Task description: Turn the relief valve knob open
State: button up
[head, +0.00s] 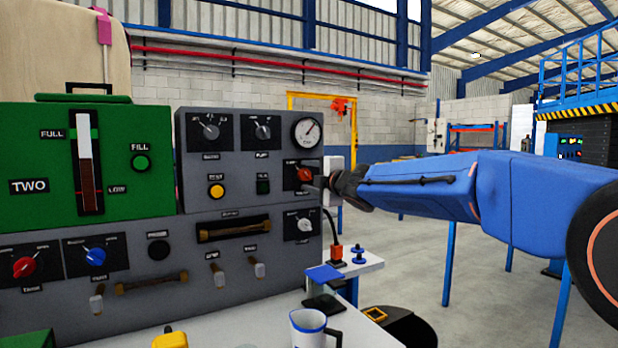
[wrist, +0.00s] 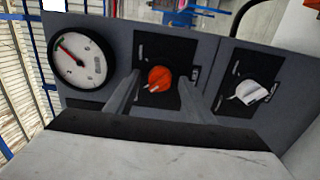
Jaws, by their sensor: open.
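An orange-red knob (head: 304,174) sits on a black plate at the right side of the grey panel, below the round gauge; its label is too small to read. It also shows in the wrist view (wrist: 159,77), with pale marks on its lower edge. My gripper (head: 318,184) is at the panel's right side, close to this knob. In the wrist view my gripper (wrist: 158,88) is open, with one finger on each side of the orange-red knob. I cannot tell whether the fingers touch it.
The gauge (head: 306,132) is above the knob and a white knob (head: 304,225) is below it. A green box (head: 112,190) stands on the grey lower panel at left. A mug (head: 308,328) and a blue-topped item (head: 325,274) stand on the white table. Open floor lies right.

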jog(key=shift+c, duration=0.7)
jog(key=c, duration=0.9)
jog(key=shift+m, duration=0.4)
jog(key=m, duration=0.3)
jog(key=shift+m, duration=0.4)
jog(key=m, duration=0.4)
jog(key=shift+f+m, duration=0.1)
jog(key=shift+m, duration=0.2)
jog(key=m, duration=0.8)
jog(key=shift+m, duration=0.3)
